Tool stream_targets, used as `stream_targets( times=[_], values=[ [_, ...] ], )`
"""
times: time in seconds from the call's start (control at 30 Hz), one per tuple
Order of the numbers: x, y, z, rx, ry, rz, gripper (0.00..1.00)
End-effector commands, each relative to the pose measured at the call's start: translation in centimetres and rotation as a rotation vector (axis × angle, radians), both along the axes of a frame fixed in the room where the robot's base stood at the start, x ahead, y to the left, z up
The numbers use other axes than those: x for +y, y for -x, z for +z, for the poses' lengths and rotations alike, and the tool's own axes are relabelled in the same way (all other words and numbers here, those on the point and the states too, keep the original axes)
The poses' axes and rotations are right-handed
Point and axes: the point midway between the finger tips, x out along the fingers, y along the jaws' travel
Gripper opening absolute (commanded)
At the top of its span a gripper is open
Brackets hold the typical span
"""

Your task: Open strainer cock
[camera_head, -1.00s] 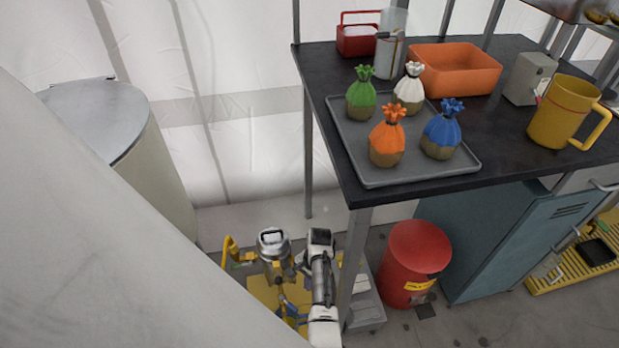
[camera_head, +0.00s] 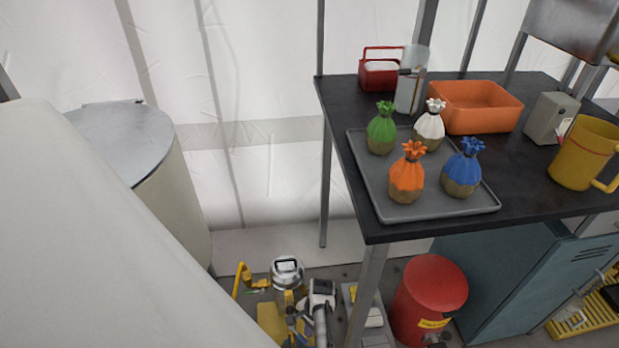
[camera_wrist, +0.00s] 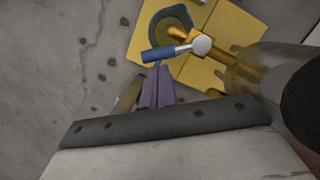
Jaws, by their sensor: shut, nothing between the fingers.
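The strainer cock's blue lever (camera_wrist: 166,52) shows in the wrist view, joined to a round pale hub on a brass fitting (camera_wrist: 245,75). The lever lies roughly crosswise in the picture. My gripper (camera_wrist: 155,72) is shut and empty, with its fingertips just below the lever in the picture. I cannot tell whether they touch it. In the head view, the strainer assembly (camera_head: 287,272) with its metal top stands low beside the table leg, next to my arm. My fingers are hidden there.
A yellow base (camera_wrist: 210,30) lies under the fitting. The dark table (camera_head: 345,150) with a tray of tied bags stands above to the right. A red bin (camera_head: 430,290) and a teal cabinet (camera_head: 500,275) are below it. A large drum (camera_head: 165,190) stands left.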

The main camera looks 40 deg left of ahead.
Motion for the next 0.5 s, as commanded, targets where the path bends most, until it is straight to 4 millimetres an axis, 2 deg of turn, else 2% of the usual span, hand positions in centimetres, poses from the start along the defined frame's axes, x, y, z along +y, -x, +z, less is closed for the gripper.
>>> stream_targets(
  times=[0.5],
  values=[
    [-0.23, 0.53, 0.08, 0.0, 0.001, -0.089, 0.0]
  ],
)
